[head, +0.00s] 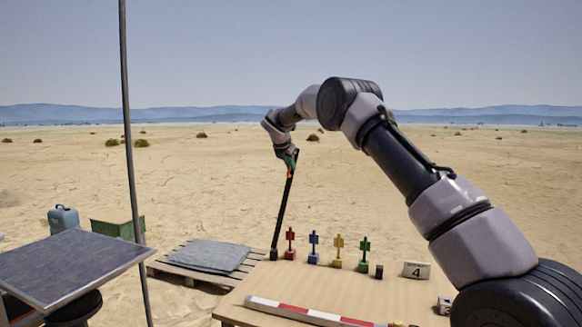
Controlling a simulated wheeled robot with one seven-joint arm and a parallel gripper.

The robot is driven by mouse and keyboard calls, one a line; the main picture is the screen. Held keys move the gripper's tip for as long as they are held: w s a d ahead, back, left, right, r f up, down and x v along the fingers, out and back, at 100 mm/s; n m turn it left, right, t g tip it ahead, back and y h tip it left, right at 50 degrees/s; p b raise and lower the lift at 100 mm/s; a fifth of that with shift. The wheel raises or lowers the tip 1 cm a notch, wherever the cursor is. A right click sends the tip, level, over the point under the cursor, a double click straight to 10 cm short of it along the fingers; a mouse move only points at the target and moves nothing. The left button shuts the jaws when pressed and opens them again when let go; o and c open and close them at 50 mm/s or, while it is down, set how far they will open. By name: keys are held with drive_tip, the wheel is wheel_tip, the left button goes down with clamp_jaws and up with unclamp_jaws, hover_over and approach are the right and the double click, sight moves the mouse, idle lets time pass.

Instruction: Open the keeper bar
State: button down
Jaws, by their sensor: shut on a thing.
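The keeper bar (283,212) is a long thin dark bar. It stands steeply raised, leaning a little right, with its low end at a small dark block (274,254) at the back left of the wooden table. My gripper (290,160) is at the bar's upper end, high above the table, and is shut on it. The fingertips are small here and partly hidden. A second small dark block (379,271) stands at the right, apart from the bar. Between the blocks stand a red piece (290,244), a blue piece (313,248), a yellow piece (338,251) and a green piece (364,254).
A red-and-white scale bar (305,312) lies across the wooden table (255,288). A card marked 4 (416,270) stands at the right. A thin pole (131,150) rises at the left, beside a dark panel (65,268). A pallet (180,267) lies behind the table.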

drive_tip(key=shift+d+f, duration=0.1)
drive_tip(key=shift+f, duration=0.05)
drive_tip(key=c, duration=0.9)
unclamp_jaws()
drive_tip(key=shift+w, duration=0.1)
drive_tip(key=shift+s+a+r, duration=0.2)
drive_tip(key=shift+s+r, duration=0.05)
drive_tip(key=shift+r, duration=0.15)
drive_tip(key=v, duration=1)
drive_tip(key=shift+d, duration=0.15)
